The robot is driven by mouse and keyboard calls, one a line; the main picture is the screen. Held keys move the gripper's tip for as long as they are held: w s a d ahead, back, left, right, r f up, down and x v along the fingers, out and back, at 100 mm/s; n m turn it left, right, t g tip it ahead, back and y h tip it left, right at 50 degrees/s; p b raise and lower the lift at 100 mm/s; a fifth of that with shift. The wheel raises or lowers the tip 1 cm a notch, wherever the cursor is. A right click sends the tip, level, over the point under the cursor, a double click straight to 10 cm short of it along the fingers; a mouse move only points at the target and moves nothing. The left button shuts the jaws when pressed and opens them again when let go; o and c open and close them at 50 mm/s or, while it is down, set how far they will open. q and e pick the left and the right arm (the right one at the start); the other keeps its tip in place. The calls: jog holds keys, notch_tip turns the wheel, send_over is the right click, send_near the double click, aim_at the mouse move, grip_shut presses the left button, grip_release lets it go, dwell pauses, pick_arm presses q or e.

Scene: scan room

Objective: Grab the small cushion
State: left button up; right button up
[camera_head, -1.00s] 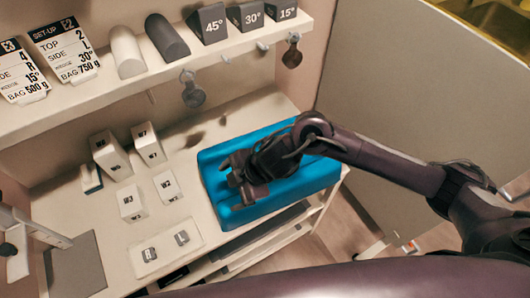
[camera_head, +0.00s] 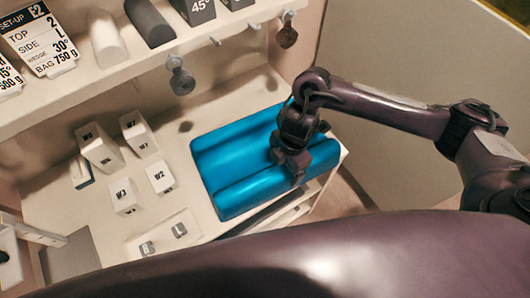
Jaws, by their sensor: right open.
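A blue padded block (camera_head: 222,160) with a long raised ridge lies on the white counter; it is the most cushion-like thing on the counter. My right gripper (camera_head: 290,168) is open and points down over the right part of the blue block. It hides some of the block there, and I cannot tell whether the fingertips touch it. A dark grey bolster (camera_head: 150,22) and a pale bolster (camera_head: 106,40) lie on the shelf above, apart from the gripper. My left gripper is not in view.
White blocks marked W3 (camera_head: 124,195) and W2 (camera_head: 160,178) stand left of the blue block with several others. A 45° wedge (camera_head: 197,12) and a set-up card (camera_head: 42,40) are on the shelf. Tags (camera_head: 181,78) hang from its edge. A pale panel stands at right.

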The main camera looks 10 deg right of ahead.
jog(key=shift+f, duration=0.55)
jog(key=c, duration=1.7)
jog(key=shift+r, duration=0.1)
